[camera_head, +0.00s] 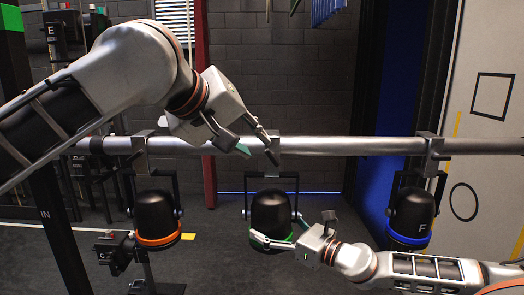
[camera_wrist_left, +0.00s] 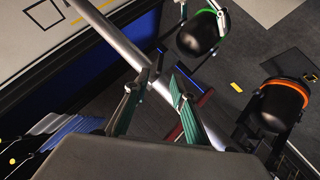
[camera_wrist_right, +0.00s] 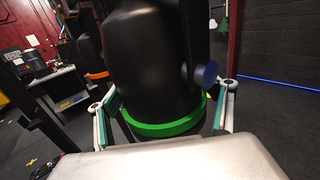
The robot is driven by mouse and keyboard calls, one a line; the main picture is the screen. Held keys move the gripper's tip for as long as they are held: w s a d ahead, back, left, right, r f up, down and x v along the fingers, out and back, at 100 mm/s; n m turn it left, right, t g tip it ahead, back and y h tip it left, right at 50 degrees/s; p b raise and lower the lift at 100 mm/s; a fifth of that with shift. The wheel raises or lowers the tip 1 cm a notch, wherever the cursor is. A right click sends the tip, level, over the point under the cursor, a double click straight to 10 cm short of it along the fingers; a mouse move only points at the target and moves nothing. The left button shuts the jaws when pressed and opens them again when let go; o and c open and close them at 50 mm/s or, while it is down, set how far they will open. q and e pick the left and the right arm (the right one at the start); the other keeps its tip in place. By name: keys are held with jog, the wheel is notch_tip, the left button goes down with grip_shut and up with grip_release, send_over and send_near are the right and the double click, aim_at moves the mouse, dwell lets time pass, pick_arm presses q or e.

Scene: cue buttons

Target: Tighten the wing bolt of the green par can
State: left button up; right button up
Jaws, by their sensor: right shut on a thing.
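The green par can (camera_head: 271,213), a black can with a green ring, hangs in its yoke from a clamp (camera_head: 272,147) on the silver pipe. My right gripper (camera_head: 278,236) is shut on the can's lower part; the right wrist view shows the can (camera_wrist_right: 150,60) between its fingers. My left gripper (camera_head: 256,151) is open and empty, its fingers close to the clamp and pipe. The left wrist view shows the clamp (camera_wrist_left: 152,77) near the open fingertips. The wing bolt is too small or hidden to make out.
The silver pipe (camera_head: 350,145) runs across the view. An orange-ringed can (camera_head: 155,212) hangs to the left and a blue-ringed can (camera_head: 412,212) to the right. A red post (camera_head: 203,100) stands behind. The floor below is partly clear.

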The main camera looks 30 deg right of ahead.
pick_arm(q)
jog(key=shift+v, duration=1.6)
